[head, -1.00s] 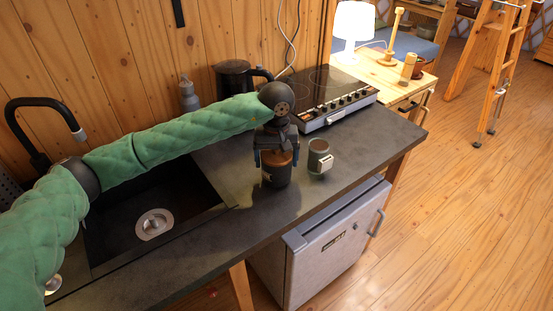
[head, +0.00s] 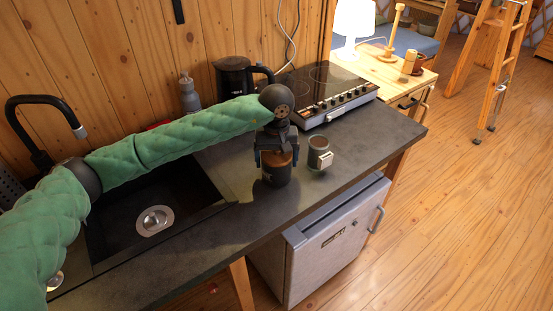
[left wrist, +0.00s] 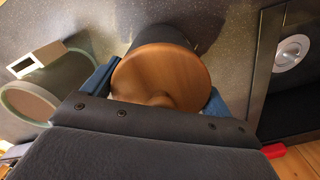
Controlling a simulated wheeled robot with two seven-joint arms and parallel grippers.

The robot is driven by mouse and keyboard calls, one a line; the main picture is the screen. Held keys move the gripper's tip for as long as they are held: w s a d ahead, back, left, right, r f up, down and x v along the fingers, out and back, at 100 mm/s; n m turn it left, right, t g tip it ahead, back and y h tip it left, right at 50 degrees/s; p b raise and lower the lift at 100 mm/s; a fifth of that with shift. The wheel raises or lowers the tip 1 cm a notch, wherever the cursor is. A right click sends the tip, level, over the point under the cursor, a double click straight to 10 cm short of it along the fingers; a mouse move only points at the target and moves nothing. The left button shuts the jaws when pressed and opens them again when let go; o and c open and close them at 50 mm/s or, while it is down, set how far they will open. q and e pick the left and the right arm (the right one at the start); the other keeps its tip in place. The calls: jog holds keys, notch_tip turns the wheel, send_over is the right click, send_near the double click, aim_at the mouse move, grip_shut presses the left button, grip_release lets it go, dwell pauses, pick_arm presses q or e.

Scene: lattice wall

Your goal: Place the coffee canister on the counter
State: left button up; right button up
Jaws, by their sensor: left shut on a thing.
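The coffee canister (head: 277,172) is dark with a round wooden lid. It is upright at the counter (head: 330,184), between the sink and a grey mug; I cannot tell whether its base touches the surface. My left gripper (head: 277,158) points down and is shut on the canister from above. In the left wrist view the wooden lid of the canister (left wrist: 160,75) sits between the two blue fingers. The gripper hides part of the canister's top in the head view. My right gripper is not in view.
A grey mug (head: 319,154) stands just right of the canister; it also shows in the left wrist view (left wrist: 45,88). The sink (head: 120,235) lies to the left. A cooktop (head: 325,92), a black kettle (head: 233,78) and a grey bottle (head: 188,95) stand behind. The front right counter is clear.

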pick_arm(q)
jog(key=o, duration=1.1)
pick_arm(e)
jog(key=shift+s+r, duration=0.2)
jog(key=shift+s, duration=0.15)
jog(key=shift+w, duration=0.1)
